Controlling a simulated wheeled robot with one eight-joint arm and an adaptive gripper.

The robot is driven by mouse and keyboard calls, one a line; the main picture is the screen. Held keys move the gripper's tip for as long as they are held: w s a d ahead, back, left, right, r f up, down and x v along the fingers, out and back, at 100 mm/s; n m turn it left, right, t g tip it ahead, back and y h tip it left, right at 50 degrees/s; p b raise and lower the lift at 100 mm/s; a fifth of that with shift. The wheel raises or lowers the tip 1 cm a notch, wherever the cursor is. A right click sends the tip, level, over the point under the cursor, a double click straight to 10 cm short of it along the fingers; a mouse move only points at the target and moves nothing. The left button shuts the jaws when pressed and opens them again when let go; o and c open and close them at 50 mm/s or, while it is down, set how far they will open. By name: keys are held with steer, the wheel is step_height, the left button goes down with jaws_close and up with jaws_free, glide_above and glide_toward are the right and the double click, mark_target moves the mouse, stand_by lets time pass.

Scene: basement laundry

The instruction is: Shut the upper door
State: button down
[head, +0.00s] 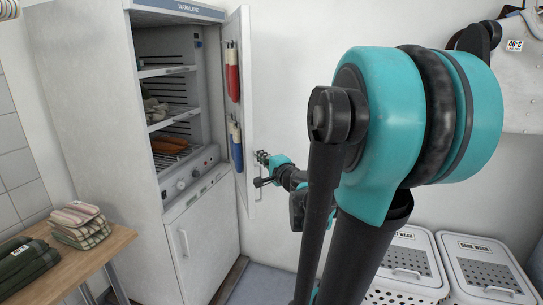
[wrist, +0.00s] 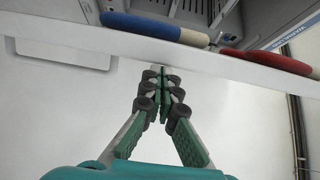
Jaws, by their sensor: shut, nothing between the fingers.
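The upper door (head: 247,60) of the tall white cabinet (head: 100,90) stands wide open, hinged on the right, with red and blue holders on its inner face. A bar handle (head: 257,185) is on the door's outer side, low down. My gripper (head: 262,157) is beside the door's outer side, close to its free edge. In the wrist view, the shut, empty gripper (wrist: 160,78) points at the white door edge (wrist: 230,62); whether it touches cannot be told. The red (wrist: 268,62) and blue (wrist: 150,27) holders lie beyond that edge.
Cabinet shelves hold folded cloths (head: 154,110) and orange items (head: 170,145). The lower door (head: 198,240) is shut. A wooden table (head: 95,255) with folded towels (head: 78,222) stands left. White laundry baskets (head: 412,262) stand at right. My own arm covers much of the middle.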

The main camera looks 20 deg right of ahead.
steer(key=w+a, duration=0.3)
steer(key=a, duration=1.2)
steer(key=w+a, duration=0.3)
steer(key=a, duration=1.3)
steer(key=shift+w+a, duration=0.2)
steer(key=shift+w, duration=0.05)
steer(key=shift+d, duration=0.1)
